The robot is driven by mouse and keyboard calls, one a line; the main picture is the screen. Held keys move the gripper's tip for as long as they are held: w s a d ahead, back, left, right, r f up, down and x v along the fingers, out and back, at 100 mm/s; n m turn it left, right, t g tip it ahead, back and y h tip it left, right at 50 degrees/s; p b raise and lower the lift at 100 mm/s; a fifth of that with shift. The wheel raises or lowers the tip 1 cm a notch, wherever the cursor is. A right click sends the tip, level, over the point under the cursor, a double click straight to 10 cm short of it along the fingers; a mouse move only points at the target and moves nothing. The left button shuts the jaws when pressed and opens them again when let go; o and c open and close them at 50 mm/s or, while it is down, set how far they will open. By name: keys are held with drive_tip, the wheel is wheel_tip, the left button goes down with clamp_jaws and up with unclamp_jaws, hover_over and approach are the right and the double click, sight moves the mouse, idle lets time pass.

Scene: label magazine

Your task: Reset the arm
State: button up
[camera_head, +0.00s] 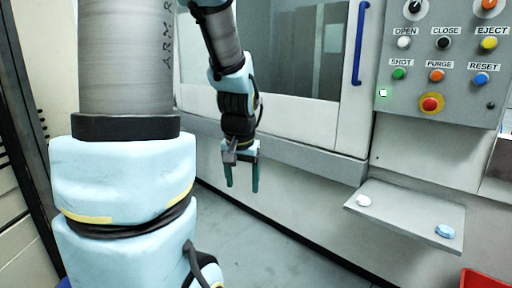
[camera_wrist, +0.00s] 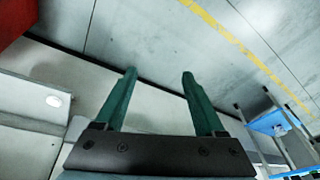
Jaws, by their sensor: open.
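My gripper (camera_head: 242,187) hangs from my arm in front of the machine, with its fingers pointing down. In the wrist view my gripper (camera_wrist: 159,74) shows two green fingers spread apart with nothing between them. It is open and empty over the floor. My arm's large near links fill the left of the head view. The gripper touches nothing that I can see.
The machine has a window door with a blue handle (camera_head: 361,42). A button panel (camera_head: 465,112) is at the upper right. Below it, a shelf (camera_head: 400,217) bears a white piece (camera_head: 363,200) and a light-blue piece (camera_head: 445,231). A red bin (camera_head: 482,280) stands lower right. The floor (camera_head: 270,250) is clear.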

drive_tip(key=s+a+f+n+g, duration=0.2)
drive_tip(key=s+a+f, duration=0.2)
drive_tip(key=s, duration=0.5)
wheel_tip(320, 180, up, 17)
drive_tip(key=w+p, duration=0.1)
drive_tip(key=p, duration=1.5)
drive_tip(key=shift+w+d+f+t, duration=0.2)
drive_tip(key=shift+d+t, duration=0.1)
drive_tip(key=shift+d, duration=0.1)
drive_tip(key=shift+c, duration=0.2)
